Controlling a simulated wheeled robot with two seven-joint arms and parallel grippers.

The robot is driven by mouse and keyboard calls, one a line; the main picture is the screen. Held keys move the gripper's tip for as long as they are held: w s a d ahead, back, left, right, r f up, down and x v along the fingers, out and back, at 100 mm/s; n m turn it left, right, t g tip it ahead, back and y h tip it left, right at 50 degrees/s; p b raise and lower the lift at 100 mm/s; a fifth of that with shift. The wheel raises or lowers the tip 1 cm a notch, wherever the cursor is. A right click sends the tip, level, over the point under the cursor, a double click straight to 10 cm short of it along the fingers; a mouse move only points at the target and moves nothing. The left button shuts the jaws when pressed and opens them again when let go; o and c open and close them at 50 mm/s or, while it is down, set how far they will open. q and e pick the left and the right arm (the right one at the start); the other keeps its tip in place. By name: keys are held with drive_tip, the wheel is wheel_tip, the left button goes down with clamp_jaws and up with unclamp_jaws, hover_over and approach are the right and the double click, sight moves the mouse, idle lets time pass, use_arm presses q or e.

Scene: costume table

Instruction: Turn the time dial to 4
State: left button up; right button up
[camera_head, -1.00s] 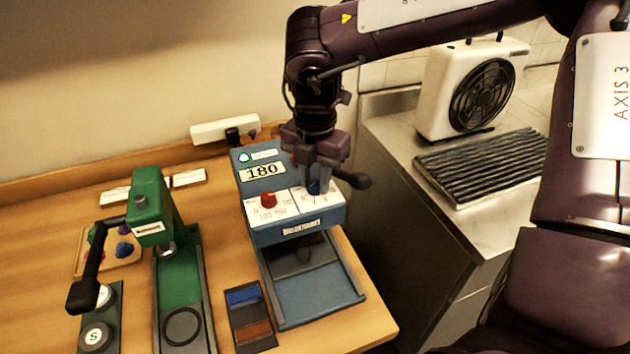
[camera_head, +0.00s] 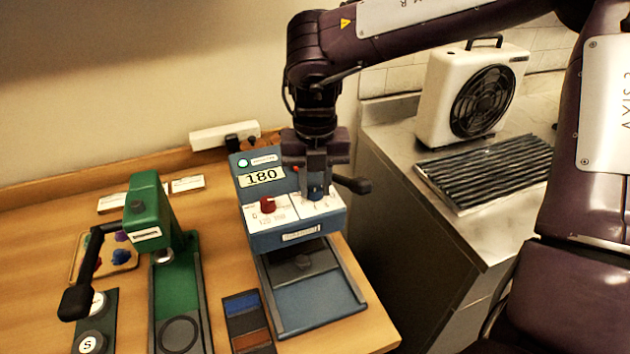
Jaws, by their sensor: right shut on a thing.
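The blue press machine (camera_head: 270,240) stands on the table with a display (camera_head: 261,177) reading 180 and a lit green lamp. A red dial (camera_head: 267,205) sits at the left of its white panel. A blue dial (camera_head: 316,193) sits at the panel's right; I take it for the time dial. My right gripper (camera_head: 316,186) points down from above and is shut on the blue dial. The fingers hide most of the dial and part of its scale, so I cannot read its setting. My left gripper is not in view.
A green hand press (camera_head: 176,270) with a black lever stands to the left. A small swatch tray (camera_head: 247,320) lies in front, between the machines. A power strip (camera_head: 224,134) lies behind. A fan heater (camera_head: 474,88) and ribbed rack (camera_head: 485,170) are on the steel counter at right.

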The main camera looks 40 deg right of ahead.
sight(315, 188)
idle(0.3)
drive_tip(key=o, duration=1)
wheel_tip(315, 188, up, 8)
drive_tip(key=shift+f, duration=0.1)
